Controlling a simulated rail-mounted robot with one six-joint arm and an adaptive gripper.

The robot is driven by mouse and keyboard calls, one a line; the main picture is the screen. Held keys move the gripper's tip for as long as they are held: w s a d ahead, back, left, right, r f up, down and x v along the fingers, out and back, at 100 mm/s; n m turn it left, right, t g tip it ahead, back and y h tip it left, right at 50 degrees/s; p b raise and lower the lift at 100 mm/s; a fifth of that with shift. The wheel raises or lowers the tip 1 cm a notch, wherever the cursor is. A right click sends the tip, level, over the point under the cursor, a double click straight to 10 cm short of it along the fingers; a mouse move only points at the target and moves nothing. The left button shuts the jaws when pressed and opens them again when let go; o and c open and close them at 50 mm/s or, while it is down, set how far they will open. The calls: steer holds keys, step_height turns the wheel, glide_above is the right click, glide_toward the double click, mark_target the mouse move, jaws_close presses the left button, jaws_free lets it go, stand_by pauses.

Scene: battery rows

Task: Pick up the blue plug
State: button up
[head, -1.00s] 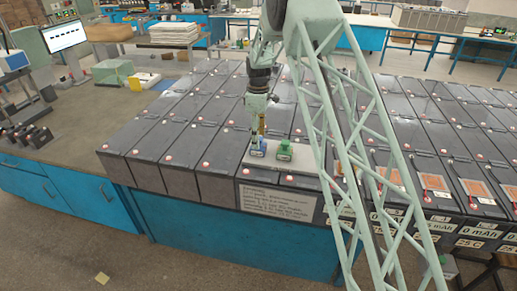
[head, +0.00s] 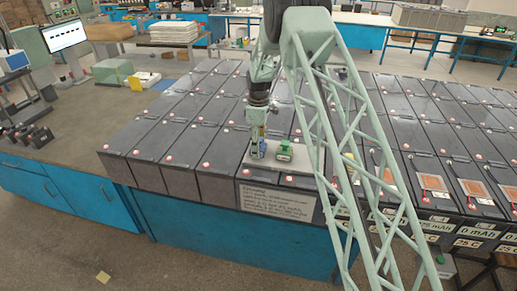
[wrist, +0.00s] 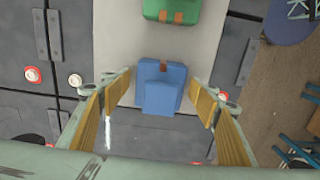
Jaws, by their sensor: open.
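The blue plug (wrist: 160,88) lies on a pale grey plate (wrist: 205,45) in the wrist view, with a small brown part on its upper edge. My gripper (wrist: 160,92) is open, with one yellow-padded finger on each side of the plug and a gap to both. In the head view my gripper (head: 257,140) points down at the left end of the plate. The blue plug (head: 258,150) shows there only in part, hidden by the fingers.
A green plug (head: 284,150) stands just right of the blue one on the same plate; it also shows at the wrist view's top (wrist: 172,10). Rows of dark batteries (head: 160,130) surround the plate. A white text label (head: 275,201) hangs on the front edge.

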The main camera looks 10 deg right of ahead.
stand_by(0.5)
steer(key=c, duration=1.1)
steer(key=shift+o, duration=0.2)
steer(key=shift+r, duration=0.2)
steer(key=shift+r+b, duration=0.45)
steer(key=shift+r, duration=1)
steer(key=shift+s+r, duration=0.1)
steer(key=shift+r, duration=0.1)
steer(key=s+r+b, duration=0.1)
steer(key=s+b, duration=0.1)
steer(key=s, duration=1.3)
steer(key=shift+s+r+b, duration=0.2)
steer(key=shift+s+b, duration=0.15)
steer(key=shift+s, duration=0.05)
